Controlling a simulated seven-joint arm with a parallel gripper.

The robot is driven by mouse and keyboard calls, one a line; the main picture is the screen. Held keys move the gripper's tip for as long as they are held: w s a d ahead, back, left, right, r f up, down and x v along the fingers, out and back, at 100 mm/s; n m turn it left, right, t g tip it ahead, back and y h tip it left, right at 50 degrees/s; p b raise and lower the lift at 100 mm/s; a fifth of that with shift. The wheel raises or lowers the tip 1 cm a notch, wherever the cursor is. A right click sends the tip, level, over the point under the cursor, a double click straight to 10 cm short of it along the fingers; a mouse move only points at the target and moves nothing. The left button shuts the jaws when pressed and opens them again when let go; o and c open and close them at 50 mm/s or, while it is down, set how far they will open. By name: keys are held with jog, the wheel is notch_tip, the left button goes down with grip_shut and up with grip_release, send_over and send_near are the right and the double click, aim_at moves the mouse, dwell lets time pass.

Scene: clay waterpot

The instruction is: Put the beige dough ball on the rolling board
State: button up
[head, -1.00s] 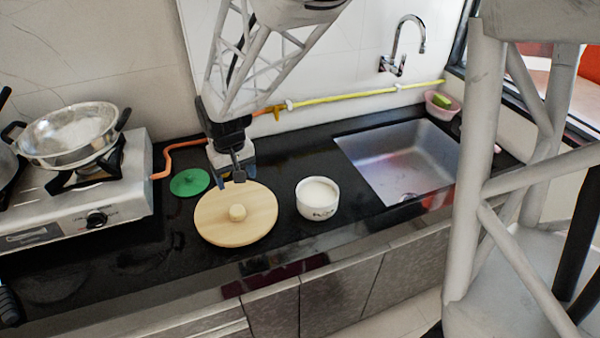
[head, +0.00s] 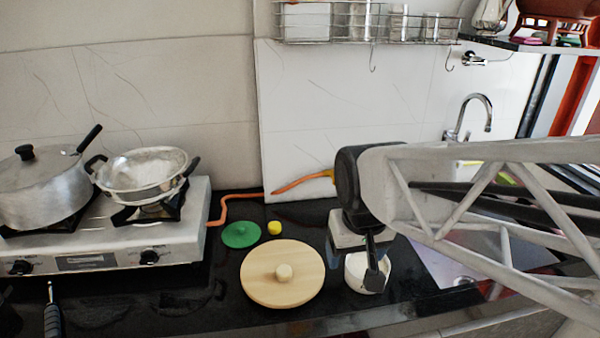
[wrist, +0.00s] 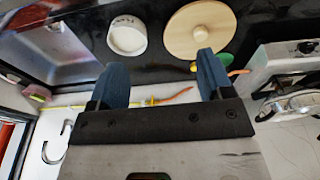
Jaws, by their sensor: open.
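The beige dough ball (head: 284,271) rests on the middle of the round wooden rolling board (head: 258,285), which lies on the black counter. In the wrist view the ball (wrist: 200,33) and board (wrist: 181,45) show beyond the fingers. My gripper (head: 374,277) is to the right of the board, apart from the ball, and its dark finger overlaps the white bowl in the head view. In the wrist view my gripper's two blue-grey fingers (wrist: 161,80) are spread wide with nothing between them.
A white bowl (head: 355,270) stands right of the board. A green lid (head: 241,234) and a small yellow object (head: 274,228) lie behind it. A gas stove with a steel pan (head: 147,176) and a pot (head: 40,190) is at left. The sink (head: 430,262) is at right.

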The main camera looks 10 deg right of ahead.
jog(key=s+d+r, duration=0.1)
jog(key=s, duration=0.5)
jog(key=shift+d, duration=0.3)
